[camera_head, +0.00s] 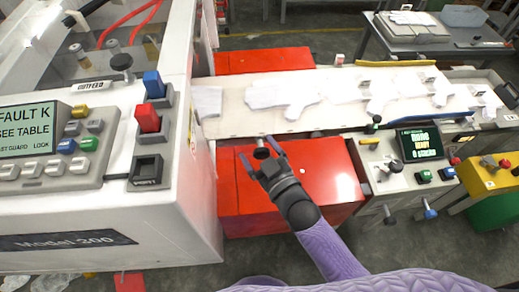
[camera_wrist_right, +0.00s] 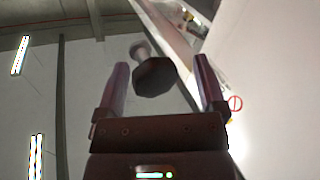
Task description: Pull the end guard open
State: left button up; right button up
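My right gripper (camera_head: 262,148) is in front of the white outfeed belt, just right of the machine's white end. Its two fingers are apart. A dark knob (camera_head: 262,153) shows between or just beyond the fingers. In the right wrist view the dark, many-sided knob (camera_wrist_right: 153,76) on a pale stem sits between the open fingers (camera_wrist_right: 162,88), with gaps on both sides. A pale slanted panel edge (camera_wrist_right: 178,35) lies behind it. I cannot tell for sure which panel is the end guard. My left gripper is not in view.
White gloves (camera_head: 285,96) lie on the belt. Red cabinets (camera_head: 330,172) stand below it. The white machine body (camera_head: 100,225) with buttons and a fault screen (camera_head: 28,128) fills the left. A small control panel (camera_head: 408,165) stands at right. Grey floor is clear at the lower right.

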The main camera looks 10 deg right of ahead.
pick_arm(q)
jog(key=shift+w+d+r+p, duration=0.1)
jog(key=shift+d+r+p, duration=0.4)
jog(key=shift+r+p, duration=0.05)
pick_arm(e)
jog(key=v, duration=1)
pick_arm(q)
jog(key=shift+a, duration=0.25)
pick_arm(e)
jog(key=s+d+f+m+g+h+b, duration=0.1)
jog(key=s+d+f+g+h+b, duration=0.15)
jog(key=f, duration=0.85)
jog(key=s+d+f+m+g+h+b, duration=0.15)
jog(key=s+f+g, duration=0.25)
jog(key=f, duration=0.6)
pick_arm(q)
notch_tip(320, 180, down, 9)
jog(key=b, duration=0.5)
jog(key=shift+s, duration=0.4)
pick_arm(e)
jog(key=s+d+f+m+g+h, duration=0.1)
jog(key=s+d+f+g, duration=0.2)
jog(key=s+f, duration=0.5)
jog(key=s+d+f+m+g+h, duration=0.1)
jog(key=s+f+g, duration=0.5)
jog(key=s, duration=0.6)
notch_tip(320, 180, down, 2)
jog(key=shift+d+f+h, duration=0.25)
jog(key=shift+d+h, duration=0.35)
jog(key=shift+d, duration=0.25)
